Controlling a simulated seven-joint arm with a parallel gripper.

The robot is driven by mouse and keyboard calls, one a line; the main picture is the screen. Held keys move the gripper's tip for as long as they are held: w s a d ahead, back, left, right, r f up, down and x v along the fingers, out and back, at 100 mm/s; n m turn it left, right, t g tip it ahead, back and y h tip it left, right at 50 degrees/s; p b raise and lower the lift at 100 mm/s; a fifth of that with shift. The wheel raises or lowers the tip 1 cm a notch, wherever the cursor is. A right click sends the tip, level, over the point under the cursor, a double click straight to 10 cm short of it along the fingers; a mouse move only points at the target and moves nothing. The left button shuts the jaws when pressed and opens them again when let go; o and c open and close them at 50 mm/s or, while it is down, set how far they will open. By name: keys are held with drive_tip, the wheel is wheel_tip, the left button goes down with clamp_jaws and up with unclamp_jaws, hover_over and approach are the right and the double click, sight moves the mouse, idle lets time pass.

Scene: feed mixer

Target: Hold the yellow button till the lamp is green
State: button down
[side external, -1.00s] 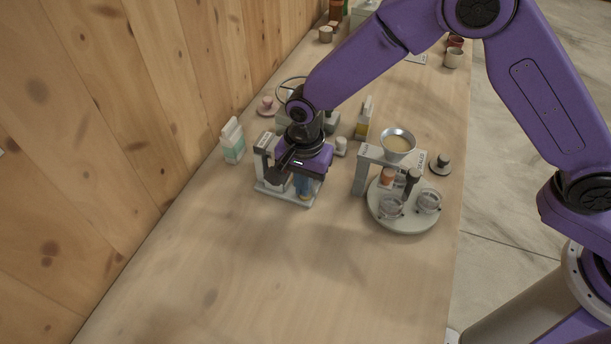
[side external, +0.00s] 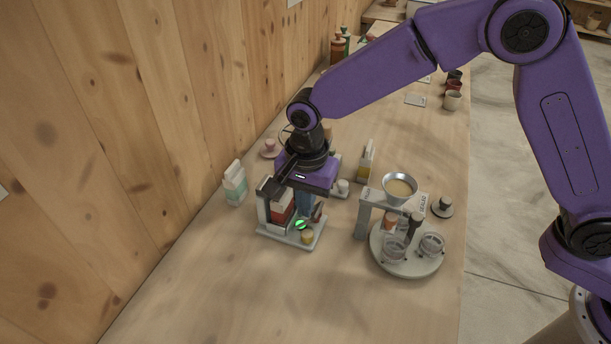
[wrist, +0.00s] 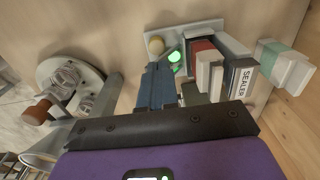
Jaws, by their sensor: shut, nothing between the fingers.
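The yellow button (side external: 307,237) sits on the grey base plate of the sealer (side external: 277,233), at its front right. The lamp (side external: 299,224) beside the button glows green. In the wrist view the yellow button (wrist: 156,46) is in full sight and the lamp (wrist: 174,57) is also green. My gripper (side external: 306,214) is shut and empty, pointing down just behind and above the button. Its tips look apart from the button. In the wrist view my gripper (wrist: 158,68) reaches toward the button, with the sealer's labelled body to the right.
A milk carton (side external: 235,184) stands left of the sealer. To the right are a round turntable (side external: 408,265) with jars and a metal funnel bowl (side external: 399,188) on a stand. A small bottle (side external: 366,162) stands behind. The front of the table is clear.

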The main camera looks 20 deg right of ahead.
wheel_tip(320, 180, up, 7)
drive_tip(key=shift+f, duration=0.2)
idle(0.3)
drive_tip(key=s+d+r+n, duration=0.1)
drive_tip(key=s+d+n, duration=0.9)
drive_tip(key=d, duration=0.5)
drive_tip(key=s+d+r+n, duration=0.1)
drive_tip(key=s+d+n, duration=1)
drive_tip(key=s+d, duration=0.4)
drive_tip(key=shift+n, duration=0.3)
drive_tip(key=c, duration=1.8)
unclamp_jaws()
drive_tip(key=shift+d+r, duration=0.1)
